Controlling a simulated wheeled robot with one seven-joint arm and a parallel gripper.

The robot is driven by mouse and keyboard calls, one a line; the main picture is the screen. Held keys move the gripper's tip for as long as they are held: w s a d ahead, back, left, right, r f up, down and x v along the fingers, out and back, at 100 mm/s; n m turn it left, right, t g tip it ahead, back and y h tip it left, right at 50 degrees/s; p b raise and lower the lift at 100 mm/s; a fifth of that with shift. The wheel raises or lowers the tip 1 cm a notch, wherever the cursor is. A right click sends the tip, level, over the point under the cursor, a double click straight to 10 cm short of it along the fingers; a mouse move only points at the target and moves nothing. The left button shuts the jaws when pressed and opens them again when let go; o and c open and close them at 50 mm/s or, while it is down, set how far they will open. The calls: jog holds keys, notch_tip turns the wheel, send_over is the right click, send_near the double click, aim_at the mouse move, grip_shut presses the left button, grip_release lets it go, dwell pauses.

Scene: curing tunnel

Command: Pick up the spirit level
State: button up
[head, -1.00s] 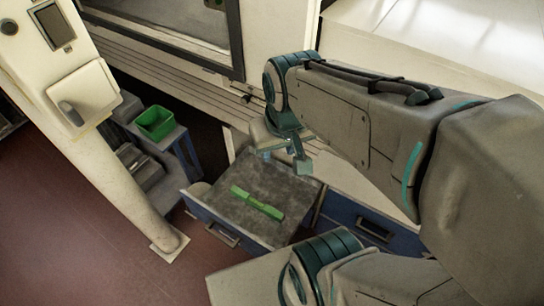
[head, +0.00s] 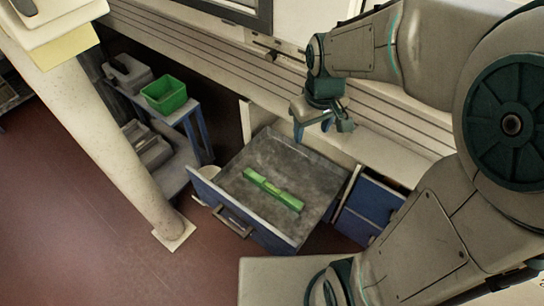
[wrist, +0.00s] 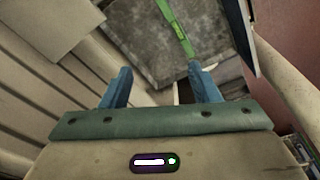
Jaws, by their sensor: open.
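The green spirit level (head: 272,190) lies flat in an open drawer (head: 240,160) with a grey bottom and blue front. Part of the level also shows at the top of the wrist view (wrist: 178,27), beyond my fingers. My gripper (head: 322,130) is above the drawer's back right side, apart from the level. In the wrist view my gripper (wrist: 160,85) has its two blue fingers spread with nothing between them.
A green bin (head: 165,94) stands on a small blue-legged stand at the left. A pale column (head: 120,140) rises left of the drawer. A shut blue drawer (head: 368,205) is to the right. A ribbed wall panel runs behind. Open red floor lies at the left.

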jog(key=w+a+f+n+b, duration=0.25)
jog(key=f+b, duration=0.25)
jog(key=f, duration=0.4)
jog(key=w+a+f+n+g+b, duration=0.1)
jog(key=w+a+f+b, duration=0.3)
jog(key=f, duration=0.5)
jog(key=w+a+f+n+b, duration=0.2)
jog(key=f+b, duration=0.4)
jog(key=f, duration=0.4)
jog(key=b, duration=0.3)
send_over(273, 187)
notch_tip(273, 187, down, 8)
jog(key=shift+w+r, duration=0.15)
jog(key=shift+a+f+b, duration=0.1)
jog(key=shift+f+b, duration=1.7)
jog(key=shift+f, duration=1.05)
jog(key=shift+r, duration=0.1)
grip_shut()
